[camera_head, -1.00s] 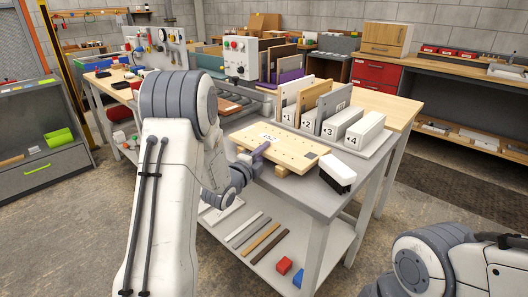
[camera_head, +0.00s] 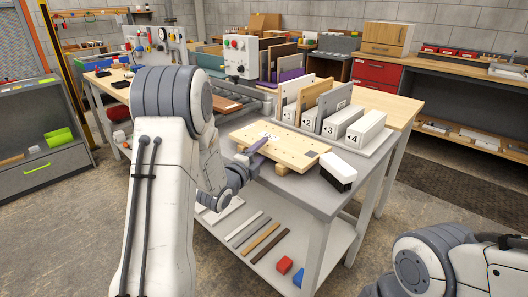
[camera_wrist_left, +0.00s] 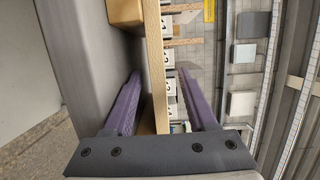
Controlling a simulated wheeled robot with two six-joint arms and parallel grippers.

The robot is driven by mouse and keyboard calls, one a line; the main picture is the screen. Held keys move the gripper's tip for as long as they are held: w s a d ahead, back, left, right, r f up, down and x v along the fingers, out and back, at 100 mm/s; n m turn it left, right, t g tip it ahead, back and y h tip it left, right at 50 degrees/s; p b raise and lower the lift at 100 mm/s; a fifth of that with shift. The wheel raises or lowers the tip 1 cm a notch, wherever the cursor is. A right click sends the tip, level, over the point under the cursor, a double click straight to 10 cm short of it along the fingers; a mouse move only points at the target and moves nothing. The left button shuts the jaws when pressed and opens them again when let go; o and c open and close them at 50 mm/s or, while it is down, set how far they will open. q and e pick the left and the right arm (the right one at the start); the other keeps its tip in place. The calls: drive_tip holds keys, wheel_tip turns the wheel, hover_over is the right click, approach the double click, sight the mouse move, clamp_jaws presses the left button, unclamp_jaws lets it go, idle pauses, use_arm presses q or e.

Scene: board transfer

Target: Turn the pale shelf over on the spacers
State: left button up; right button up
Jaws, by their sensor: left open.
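The pale shelf (camera_head: 285,146) lies flat on wooden spacers on the near part of the grey table. One spacer (camera_head: 282,170) shows under its near right edge; the others are mostly hidden. My left gripper (camera_head: 259,143) is at the shelf's near left edge, with a purple finger above the top face. In the left wrist view my gripper (camera_wrist_left: 160,75) is open, its two purple fingers on either side of the shelf's edge (camera_wrist_left: 154,60), with gaps visible. A wooden block (camera_wrist_left: 124,12), likely a spacer, shows there too. My right gripper is out of view.
A white brush (camera_head: 338,170) with black bristles stands close to the shelf's right end. Behind is a rack (camera_head: 350,148) with numbered slots holding upright boards. A control box (camera_head: 240,57) stands at the back left. A lower shelf carries strips and small blocks.

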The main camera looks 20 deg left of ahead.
use_arm(q)
drive_tip(key=shift+s, duration=0.7)
drive_tip(key=shift+s+a+f+b, duration=0.15)
drive_tip(key=shift+s+b, duration=0.4)
drive_tip(key=shift+b, duration=0.05)
drive_tip(key=shift+s+a+b, duration=0.1)
drive_tip(key=shift+s+b, duration=0.35)
drive_tip(key=shift+s, duration=0.55)
drive_tip(key=o, duration=0.6)
drive_tip(key=shift+c, duration=0.2)
drive_tip(key=shift+f, duration=0.1)
